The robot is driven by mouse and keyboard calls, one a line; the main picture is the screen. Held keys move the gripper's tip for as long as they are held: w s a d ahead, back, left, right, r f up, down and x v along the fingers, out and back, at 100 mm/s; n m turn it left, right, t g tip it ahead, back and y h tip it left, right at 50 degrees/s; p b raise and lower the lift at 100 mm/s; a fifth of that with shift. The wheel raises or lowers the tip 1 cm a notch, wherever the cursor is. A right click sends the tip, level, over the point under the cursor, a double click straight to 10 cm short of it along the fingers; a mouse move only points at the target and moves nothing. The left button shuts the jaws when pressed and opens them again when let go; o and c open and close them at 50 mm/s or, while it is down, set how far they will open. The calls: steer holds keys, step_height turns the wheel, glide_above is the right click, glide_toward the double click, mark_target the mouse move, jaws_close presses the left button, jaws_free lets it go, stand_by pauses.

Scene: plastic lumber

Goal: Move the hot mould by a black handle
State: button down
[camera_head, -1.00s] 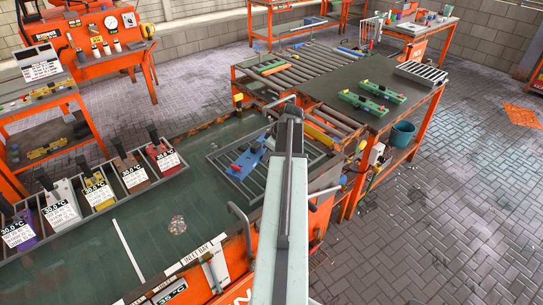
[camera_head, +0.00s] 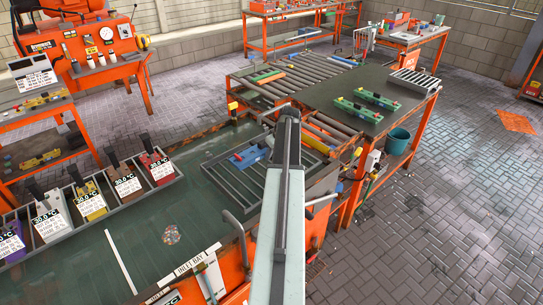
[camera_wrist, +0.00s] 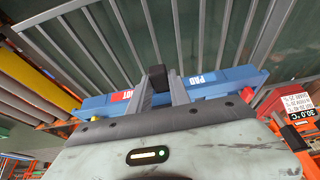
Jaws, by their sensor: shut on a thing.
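A long blue mould (camera_head: 250,156) is over a grey slatted rack (camera_head: 262,204) on the long green bench, near the rack's far side. In the wrist view the blue mould (camera_wrist: 225,81) lies across the picture, with a red label and the word "PAD" on it. My gripper (camera_wrist: 163,84) is shut on the mould's upright black handle (camera_wrist: 158,76), with a grey finger on each side. In the head view my arm covers the gripper and the mould's right end. I cannot tell whether the mould touches the slats.
Several tagged moulds with black handles, one red (camera_head: 157,168), stand in a divided rack at the left. Two green moulds (camera_head: 357,110) lie on the dark table (camera_head: 335,92) behind. Rollers (camera_head: 312,68) and a bent grey rail (camera_head: 238,238) are nearby.

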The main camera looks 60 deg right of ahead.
steer(key=shift+f, duration=0.1)
step_height(320, 180, down, 7)
steer(key=b, duration=0.7)
steer(key=shift+s+f+b, duration=0.1)
steer(key=shift+f+b, duration=0.35)
steer(key=shift+b, duration=0.2)
stand_by(1.7)
stand_by(0.4)
steer(key=c, duration=0.7)
jaws_free()
step_height(320, 180, up, 7)
steer(key=p, duration=0.7)
steer(key=shift+r, duration=0.15)
